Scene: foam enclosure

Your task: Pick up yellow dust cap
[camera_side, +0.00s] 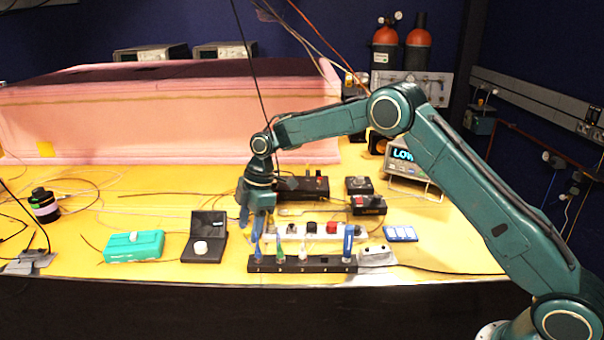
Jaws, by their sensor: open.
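I cannot pick out a yellow dust cap; the bench is yellow too, and my gripper and the front rack hide parts of the work area. A pale strip (320,237) holds small round caps, among them a black one (311,227) and a red one (331,227). My gripper (251,229) points down near the left end of this strip, its blue fingers open. I see nothing between the fingers. Whether they touch anything below is unclear.
A black rack (290,265) with blue, green and white upright items stands in front. A black box (204,238) and teal box (134,246) lie left. A grey block (377,255) and blue-white card (401,234) lie right. Cables and pink foam (150,120) are behind.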

